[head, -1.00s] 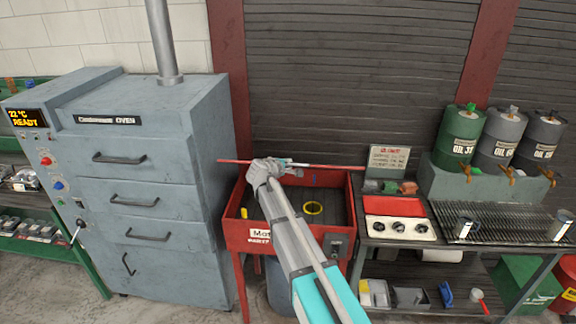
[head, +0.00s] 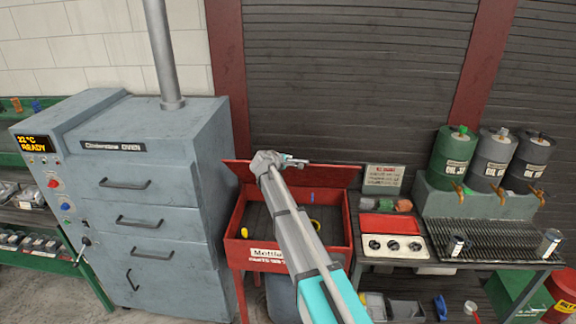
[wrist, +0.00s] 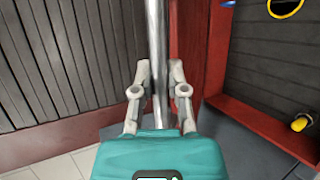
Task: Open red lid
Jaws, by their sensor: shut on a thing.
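The red lid (head: 335,175) stands raised at the back of the red bin (head: 268,266), which has a lettered label on its front. My gripper (head: 295,163) is at the lid's top edge, near its middle. In the wrist view, the fingers (wrist: 160,75) are shut around a shiny metal bar (wrist: 158,45), which seems to be the lid's handle. The lid's red surface (wrist: 186,45) shows just right of the bar. My arm crosses the bin and hides part of the lid and the bin's inside.
A grey oven (head: 165,195) stands close left of the bin. To the right is a bench with a white control panel (head: 392,248), a grate (head: 480,239) and oil drums (head: 491,160). A dark shutter (head: 350,80) is behind. A yellow ring (head: 316,226) lies in the bin.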

